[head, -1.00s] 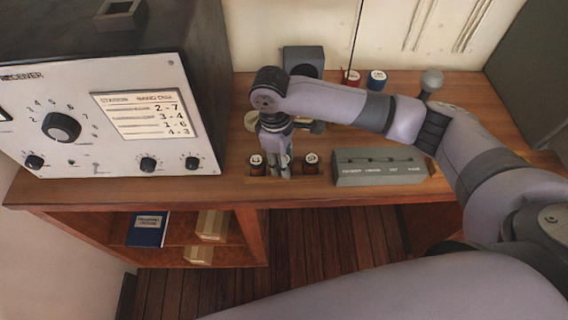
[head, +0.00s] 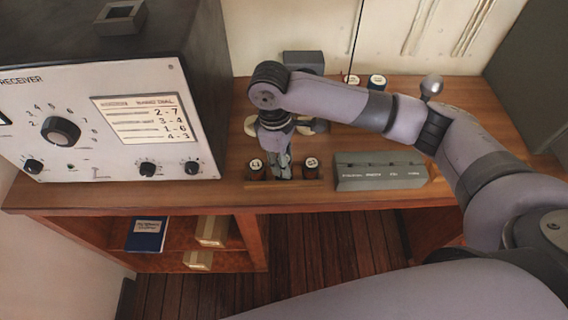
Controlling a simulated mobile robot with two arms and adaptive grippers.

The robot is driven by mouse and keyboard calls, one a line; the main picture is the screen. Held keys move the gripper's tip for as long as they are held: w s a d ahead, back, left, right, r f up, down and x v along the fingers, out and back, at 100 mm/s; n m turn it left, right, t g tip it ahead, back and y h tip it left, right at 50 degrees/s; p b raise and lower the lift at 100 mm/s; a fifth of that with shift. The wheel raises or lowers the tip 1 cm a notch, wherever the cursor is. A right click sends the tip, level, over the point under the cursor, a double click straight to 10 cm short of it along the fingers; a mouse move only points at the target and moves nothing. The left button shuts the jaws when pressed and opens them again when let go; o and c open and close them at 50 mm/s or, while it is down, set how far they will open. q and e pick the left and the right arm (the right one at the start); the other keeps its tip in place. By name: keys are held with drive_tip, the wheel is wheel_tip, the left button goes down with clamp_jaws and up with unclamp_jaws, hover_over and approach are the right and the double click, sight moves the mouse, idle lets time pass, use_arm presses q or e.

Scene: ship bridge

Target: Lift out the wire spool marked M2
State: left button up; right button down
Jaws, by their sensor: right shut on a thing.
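Two small dark spools with pale round tops stand in a row on the wooden counter, a left spool (head: 256,170) and a right spool (head: 311,168). Their marks are too small to read for sure. My right gripper (head: 282,170) points straight down between these two. It is shut on a middle spool, which the fingers almost wholly hide, so I cannot read its mark or tell whether it is clear of its seat. My left gripper is not in view.
A large receiver box (head: 95,120) fills the left of the counter (head: 230,190). A low grey switch box (head: 380,172) stands right of the spools. Two round containers (head: 377,81) and a grey block (head: 303,62) are at the back. Shelves with a blue book (head: 147,234) are below.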

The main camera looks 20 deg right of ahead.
wheel_tip(320, 180, up, 18)
drive_tip(key=shift+b, duration=0.3)
